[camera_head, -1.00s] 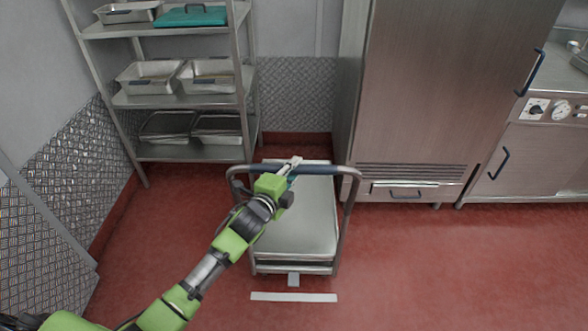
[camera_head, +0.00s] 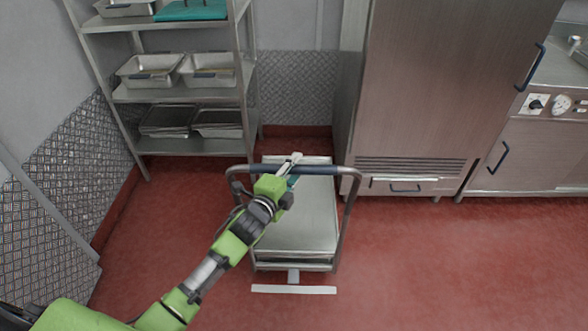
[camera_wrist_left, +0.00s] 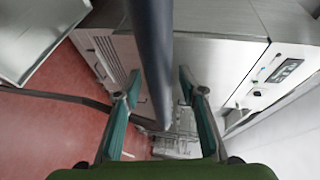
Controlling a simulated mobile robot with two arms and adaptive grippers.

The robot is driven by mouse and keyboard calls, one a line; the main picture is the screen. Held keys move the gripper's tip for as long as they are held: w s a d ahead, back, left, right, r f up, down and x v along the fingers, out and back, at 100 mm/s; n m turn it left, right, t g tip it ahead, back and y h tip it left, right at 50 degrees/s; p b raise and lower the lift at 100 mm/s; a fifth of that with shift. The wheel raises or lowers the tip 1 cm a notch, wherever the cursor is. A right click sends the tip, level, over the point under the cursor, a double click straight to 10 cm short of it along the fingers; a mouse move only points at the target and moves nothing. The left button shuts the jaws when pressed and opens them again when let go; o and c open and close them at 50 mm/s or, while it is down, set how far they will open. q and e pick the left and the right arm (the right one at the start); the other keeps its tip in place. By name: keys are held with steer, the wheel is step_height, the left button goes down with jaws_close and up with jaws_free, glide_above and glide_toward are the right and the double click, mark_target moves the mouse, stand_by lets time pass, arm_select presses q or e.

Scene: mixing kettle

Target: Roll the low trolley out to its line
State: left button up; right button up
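The low steel trolley (camera_head: 300,225) stands on the red floor between shelf rack and tall cabinet. Its dark push handle (camera_head: 325,169) crosses the top end and shows as a dark bar in the wrist view (camera_wrist_left: 152,50). My right gripper is not in view.
The red floor (camera_head: 430,270) to the right and front is clear.

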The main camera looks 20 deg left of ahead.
arm_select(q)
steer(key=v, duration=1.2)
steer(key=shift+f, duration=0.1)
steer(key=s+a+f+n+g+y, duration=0.1)
steer(key=s+f+n+g, duration=0.3)
steer(key=f, duration=0.8)
steer(key=s+a+f+n+g, duration=0.15)
steer(key=s+f, duration=0.45)
steer(key=f, duration=0.7)
steer(key=s+a+f+n+g+y, duration=0.1)
steer(key=s+a+f+n+g, duration=0.3)
steer(key=f, duration=0.8)
steer(key=s+d+f+n+g, duration=0.1)
steer(key=s+f, duration=0.4)
steer(key=s, duration=0.6)
steer(key=s+d+f+n+g, duration=0.1)
steer(key=s+f+n+g, duration=0.1)
steer(key=s+f, duration=0.4)
steer(key=s+d+f+n+g, duration=0.2)
steer(key=s+f, duration=0.4)
steer(key=s, duration=0.9)
steer(key=shift+s+n, duration=0.4)
steer(key=shift+n, duration=0.45)
steer(key=shift+d+f, duration=0.15)
